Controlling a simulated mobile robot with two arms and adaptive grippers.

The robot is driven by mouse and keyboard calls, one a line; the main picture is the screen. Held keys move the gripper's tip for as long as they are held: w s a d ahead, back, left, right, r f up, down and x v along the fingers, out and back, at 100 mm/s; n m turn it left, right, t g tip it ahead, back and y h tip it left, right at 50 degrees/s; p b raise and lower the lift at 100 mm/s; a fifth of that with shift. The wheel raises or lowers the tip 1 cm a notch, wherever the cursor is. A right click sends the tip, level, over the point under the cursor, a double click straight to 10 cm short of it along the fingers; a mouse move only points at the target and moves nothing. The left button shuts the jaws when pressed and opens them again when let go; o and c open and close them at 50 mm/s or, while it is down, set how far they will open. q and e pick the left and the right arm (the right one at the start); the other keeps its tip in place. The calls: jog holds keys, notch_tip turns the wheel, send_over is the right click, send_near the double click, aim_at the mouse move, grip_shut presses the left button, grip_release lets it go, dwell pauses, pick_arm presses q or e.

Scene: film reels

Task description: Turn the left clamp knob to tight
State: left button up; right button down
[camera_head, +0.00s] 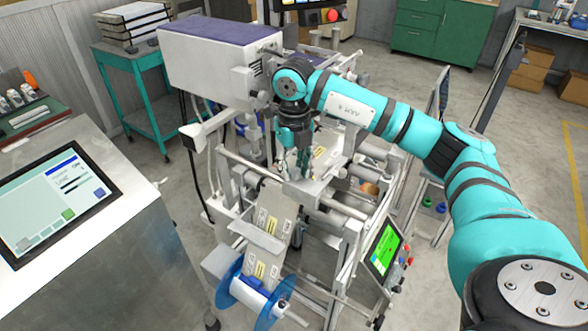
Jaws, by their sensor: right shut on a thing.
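My right arm reaches in from the right over the film machine, and its gripper (301,172) points down at the middle of the machine. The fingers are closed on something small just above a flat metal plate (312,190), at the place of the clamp. The left clamp knob itself is hidden by the fingers and too small to make out, so its turn position cannot be read. A pale film strip with labels (266,243) runs down from the plate to a reel with blue flanges (254,301). My left gripper is not in view.
A grey and purple machine housing (208,65) stands behind the gripper on the left. Metal rollers and rails surround the gripper closely. A green-lit panel (385,248) is at the machine's right front. A console with a screen (50,205) stands at the left. Floor is open at the right.

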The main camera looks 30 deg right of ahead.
aim_at(295, 170)
jog(key=shift+d+r+m, duration=0.1)
jog(key=shift+r+m, duration=0.05)
jog(key=shift+m, duration=1.15)
jog(key=c, duration=1)
grip_release()
notch_tip(295, 170, up, 12)
jog(key=shift+f, duration=0.1)
